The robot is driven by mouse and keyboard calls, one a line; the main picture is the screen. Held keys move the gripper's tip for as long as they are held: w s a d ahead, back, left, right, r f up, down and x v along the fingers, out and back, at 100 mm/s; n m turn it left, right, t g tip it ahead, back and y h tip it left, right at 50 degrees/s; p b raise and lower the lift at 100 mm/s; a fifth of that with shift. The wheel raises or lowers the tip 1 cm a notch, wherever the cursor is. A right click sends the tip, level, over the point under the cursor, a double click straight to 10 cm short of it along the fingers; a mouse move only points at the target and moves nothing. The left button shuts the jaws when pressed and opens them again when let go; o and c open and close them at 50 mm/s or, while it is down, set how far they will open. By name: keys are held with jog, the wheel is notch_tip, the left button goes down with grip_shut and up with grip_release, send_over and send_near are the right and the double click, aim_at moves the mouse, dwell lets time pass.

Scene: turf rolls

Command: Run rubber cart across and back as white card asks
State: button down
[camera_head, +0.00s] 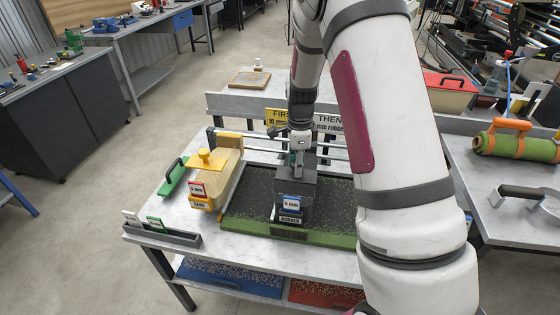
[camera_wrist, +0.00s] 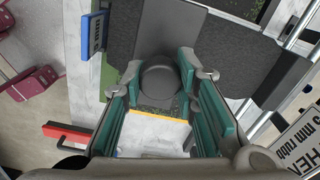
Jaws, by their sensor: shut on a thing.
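The dark grey rubber cart (camera_head: 297,185) stands over the turf bed, toward its middle. Its front carries a blue-framed tag (camera_head: 291,204) with small print and a RUBBER label. My gripper (camera_head: 298,152) is above the cart, shut on its dark round knob (camera_wrist: 160,78), which shows between teal finger pads in the wrist view. The turf bed (camera_head: 300,239) has a green front edge and a dark, speckled top. The white card (camera_head: 330,120) behind it reads "THEN" and "mm rubber"; my arm hides part of it. A yellow card (camera_head: 278,116) beside it reads "FIRST" and "10 mm".
The yellow sand cart (camera_head: 205,160) with a red tag stands left of the bed. A green-handled tool (camera_head: 174,177) lies beside it. A card rack (camera_head: 163,234) sits at the table's front left. Metal rails (camera_head: 240,146) run behind the bed. A turf roll (camera_head: 515,145) lies on the right table.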

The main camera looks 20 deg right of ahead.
jog(key=s+d, duration=0.8)
jog(key=d, duration=0.4)
jog(key=s+d, duration=0.9)
jog(key=d, duration=0.2)
jog(key=shift+s+d, duration=0.15)
jog(key=shift+d, duration=0.25)
jog(key=shift+s+d+p, duration=0.1)
jog(key=shift+p, duration=0.2)
jog(key=c, duration=1.3)
grip_release()
jog(key=shift+r, duration=0.1)
notch_tip(320, 180, up, 12)
jog(key=shift+f, duration=0.1)
